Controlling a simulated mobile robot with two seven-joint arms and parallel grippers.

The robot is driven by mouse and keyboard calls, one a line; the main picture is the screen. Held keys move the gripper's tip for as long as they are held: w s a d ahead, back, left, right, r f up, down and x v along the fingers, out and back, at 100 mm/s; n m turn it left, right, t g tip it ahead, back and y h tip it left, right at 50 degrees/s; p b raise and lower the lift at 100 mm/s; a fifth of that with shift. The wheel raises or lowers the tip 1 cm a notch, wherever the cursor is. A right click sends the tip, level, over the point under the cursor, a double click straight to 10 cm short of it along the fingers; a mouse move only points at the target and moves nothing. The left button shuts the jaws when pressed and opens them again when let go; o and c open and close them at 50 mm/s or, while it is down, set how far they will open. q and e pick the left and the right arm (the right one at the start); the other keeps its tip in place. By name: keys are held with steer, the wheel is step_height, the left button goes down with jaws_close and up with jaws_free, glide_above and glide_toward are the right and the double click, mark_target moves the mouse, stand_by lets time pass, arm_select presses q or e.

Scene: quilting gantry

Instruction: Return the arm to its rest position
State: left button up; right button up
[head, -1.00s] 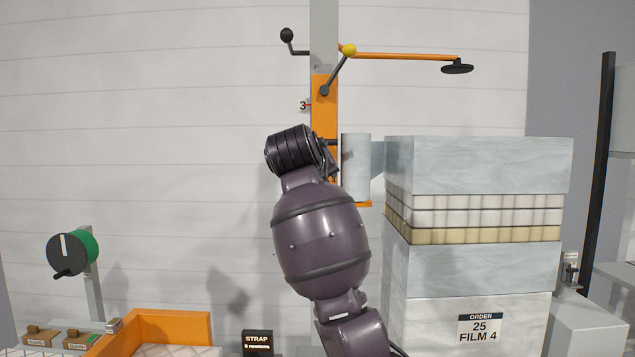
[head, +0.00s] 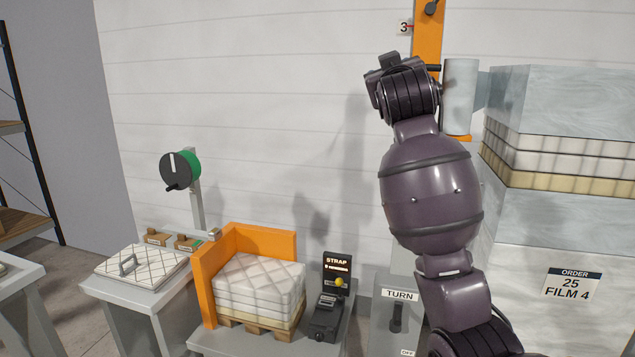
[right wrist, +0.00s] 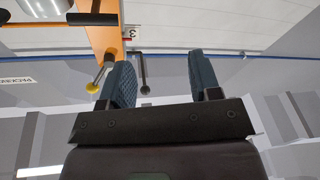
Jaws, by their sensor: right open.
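My right arm (head: 430,195) rises through the right half of the head view. Its wrist is in front of the wall, just left of the grey film roll (head: 460,95) in the picture; I cannot tell the gap in depth. The fingers are mostly hidden behind the wrist there. In the right wrist view my right gripper (right wrist: 160,75) has its two blue fingers apart with nothing between them. The lever with the yellow knob (right wrist: 93,87) and a black-knobbed lever (right wrist: 144,88) show beyond the fingers. My left gripper is not in view.
The orange mast (head: 427,45) stands behind my wrist. The wrapped stack (head: 560,230) is at the right.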

steer(key=s+d+f+y, duration=0.1)
steer(key=s+d+f, duration=0.15)
steer(key=f, duration=0.95)
steer(key=s+d+f+g+y, duration=0.15)
steer(key=s+f, duration=0.25)
steer(key=f, duration=0.9)
steer(key=s+d+f+y, duration=0.1)
steer(key=s+d+f, duration=0.2)
steer(key=f, duration=0.9)
steer(key=s+d+f+m+g+h, duration=0.1)
steer(key=s+d+f+g, duration=0.2)
steer(key=s+f, duration=1.2)
steer(key=s+d+f+m+g+h, duration=0.1)
steer(key=s+d+f+g, duration=0.3)
steer(key=s+f, duration=1)
steer(key=shift+s+f, duration=0.4)
steer(key=shift+s, duration=0.2)
